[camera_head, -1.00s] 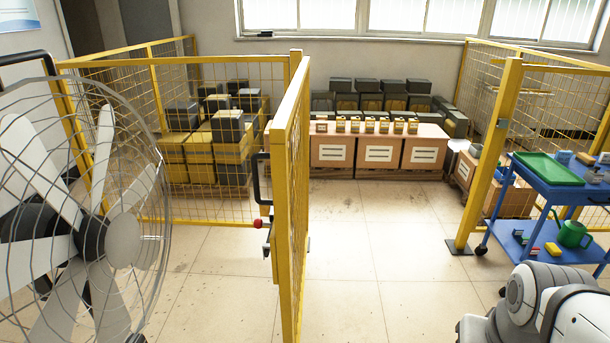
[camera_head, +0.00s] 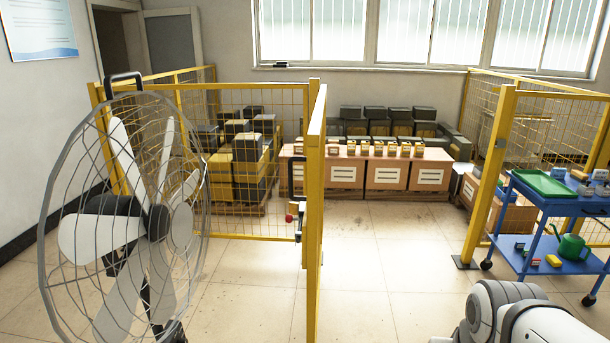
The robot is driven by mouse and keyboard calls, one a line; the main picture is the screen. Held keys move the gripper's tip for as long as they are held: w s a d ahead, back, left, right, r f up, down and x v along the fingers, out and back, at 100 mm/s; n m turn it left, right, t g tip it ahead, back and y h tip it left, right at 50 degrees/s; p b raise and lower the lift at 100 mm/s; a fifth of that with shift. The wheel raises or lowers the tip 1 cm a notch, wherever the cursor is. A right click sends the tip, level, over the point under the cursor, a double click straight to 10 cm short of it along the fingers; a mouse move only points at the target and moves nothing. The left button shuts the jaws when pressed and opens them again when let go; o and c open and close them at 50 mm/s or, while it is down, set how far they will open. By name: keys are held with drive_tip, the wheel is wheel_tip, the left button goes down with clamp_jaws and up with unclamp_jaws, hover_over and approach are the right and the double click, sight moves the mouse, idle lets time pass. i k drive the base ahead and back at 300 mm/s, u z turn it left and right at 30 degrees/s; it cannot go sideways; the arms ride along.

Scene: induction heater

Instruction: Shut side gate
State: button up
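The side gate (camera_head: 315,205) is a yellow mesh panel seen almost edge-on, swung out toward me from the yellow fence. It stands open, with a wide gap between it and the yellow post (camera_head: 489,180) on the right. A black handle (camera_head: 291,175) and a red knob (camera_head: 289,218) with a latch sit on its left face. A white and grey part of my arm (camera_head: 515,318) shows at the bottom right. My gripper is not in view.
A large caged fan (camera_head: 130,215) stands at the left, close to me. A blue cart (camera_head: 560,204) with a green tray and green watering can stands at the right by the post. Crates (camera_head: 342,175) and stacked boxes (camera_head: 245,165) fill the enclosure's back. The floor (camera_head: 390,280) in the opening is clear.

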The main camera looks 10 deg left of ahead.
sight(311, 205)
drive_tip(key=u, duration=0.8)
drive_tip(key=i, duration=0.8)
drive_tip(key=z, duration=0.05)
